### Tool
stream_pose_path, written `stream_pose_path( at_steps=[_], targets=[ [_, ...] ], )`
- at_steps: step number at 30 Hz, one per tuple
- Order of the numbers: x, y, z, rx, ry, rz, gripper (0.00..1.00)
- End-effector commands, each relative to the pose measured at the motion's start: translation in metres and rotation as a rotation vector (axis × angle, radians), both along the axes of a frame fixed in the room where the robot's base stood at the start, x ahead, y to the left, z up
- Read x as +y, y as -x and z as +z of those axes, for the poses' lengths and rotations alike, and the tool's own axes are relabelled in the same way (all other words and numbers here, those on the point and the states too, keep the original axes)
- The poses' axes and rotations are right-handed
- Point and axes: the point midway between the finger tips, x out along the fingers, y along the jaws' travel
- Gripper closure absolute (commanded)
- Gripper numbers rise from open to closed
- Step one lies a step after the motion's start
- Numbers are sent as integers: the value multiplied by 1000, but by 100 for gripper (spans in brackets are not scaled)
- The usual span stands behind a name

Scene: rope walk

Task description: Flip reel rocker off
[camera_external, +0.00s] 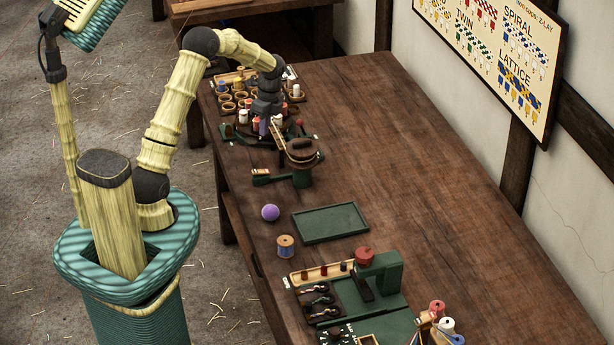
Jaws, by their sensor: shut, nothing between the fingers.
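My gripper (265,112) is shut and empty, pointing down over the bobbin rack behind the reel stand. It is apart from the small piece. Its fingertips are hard to make out among the bobbins.
The bobbin rack (244,131) with red, white and blue bobbins is crowded around my gripper. A purple ball (270,212), a thread spool (286,246) and an empty green tray (330,223) lie nearer. The bench's right side is clear.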

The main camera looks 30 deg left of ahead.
Motion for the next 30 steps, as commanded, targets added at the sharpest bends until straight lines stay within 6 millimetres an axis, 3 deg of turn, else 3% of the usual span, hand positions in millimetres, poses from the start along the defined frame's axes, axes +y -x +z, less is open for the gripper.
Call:
stream_pose_path(
  at_steps=[13, 30],
  targets=[
    [-7, -8, 1, 124, 26, -625, 100],
    [-5, -8, -3, 142, 31, -690, 100]
  ],
)
